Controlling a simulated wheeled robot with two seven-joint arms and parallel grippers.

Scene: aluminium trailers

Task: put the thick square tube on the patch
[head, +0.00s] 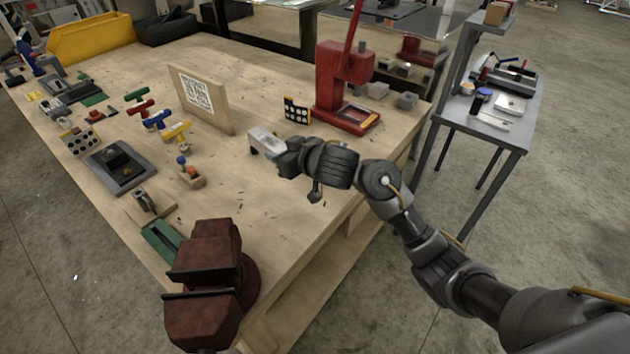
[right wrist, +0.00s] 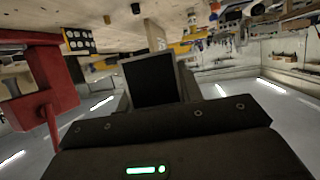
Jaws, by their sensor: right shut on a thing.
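My right gripper (head: 282,150) reaches over the right part of the wooden bench. It is shut on a pale grey metal block, which I take for the thick square tube (head: 264,139); it sticks out to the left of the fingers. Whether the tube touches the bench I cannot tell. No patch is clearly marked out; a green flat piece (head: 160,240) lies near the front edge, partly behind the vice. My left gripper is not in view.
A red press (head: 340,85) stands behind my gripper, with a dotted card (head: 296,110) beside it. A board with a printed code (head: 200,98) stands left. A dark red vice (head: 210,275) is at the front. Coloured T-handles (head: 157,120) and a grey tray (head: 132,180) lie left.

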